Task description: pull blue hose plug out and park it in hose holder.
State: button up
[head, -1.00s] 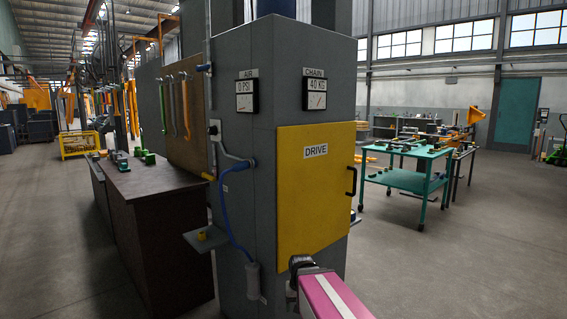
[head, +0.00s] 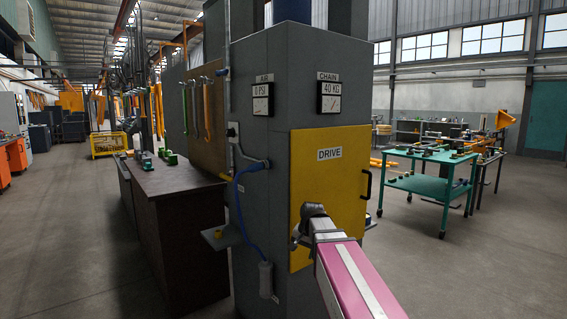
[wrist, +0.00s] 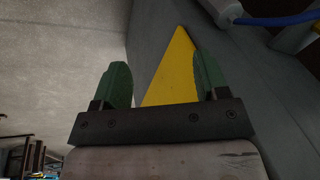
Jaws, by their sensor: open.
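The blue hose (head: 240,215) hangs in a loop on the left face of the grey cabinet. Its upper end meets a blue plug-like fitting (head: 252,168) below a grey pipe. Its lower end enters a light grey cylinder (head: 265,278) low on the cabinet. In the wrist view a grey cylinder end (wrist: 226,10) and some blue hose (wrist: 270,20) show at the top right. I cannot tell for sure which part is the hose holder. My gripper (wrist: 162,64) is open and empty, its green fingers apart from the hose. The head view shows its end small, before the yellow door.
The grey cabinet (head: 262,100) carries the yellow DRIVE door (head: 338,165) with a black handle and two gauges. A small shelf (head: 222,238) juts from its left side. A dark workbench (head: 165,195) stands left, a green table (head: 425,185) right.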

jog(key=w+a+r+m+t+y, duration=0.1)
jog(key=w+a+r, duration=0.15)
jog(key=r, duration=0.55)
jog(key=w+a+r+m, duration=0.1)
jog(key=w+r+m, duration=0.15)
jog(key=r, duration=0.55)
notch_tip(320, 180, up, 17)
jog(key=m+t+y, duration=0.1)
jog(key=m+t, duration=0.1)
send_over(247, 169)
jog(key=w+d, duration=0.1)
jog(key=d, duration=0.5)
jog(key=shift+d+f+n, duration=0.1)
jog(key=shift+d+n, duration=0.05)
jog(key=shift+n, duration=0.1)
jog(key=x, duration=0.3)
jog(key=shift+f, duration=0.2)
jog(key=shift+x, duration=0.85)
jog(key=shift+s, duration=0.1)
grip_shut()
jog(key=shift+s+a+f, duration=0.1)
jog(key=shift+s+a, duration=0.4)
jog(key=shift+a, duration=0.3)
jog(key=shift+s+a+f, duration=0.1)
jog(key=shift+s+a, duration=0.4)
jog(key=shift+a, duration=0.3)
jog(key=shift+s+a+f, duration=0.1)
jog(key=shift+s+a, duration=0.45)
jog(key=shift+a, duration=0.2)
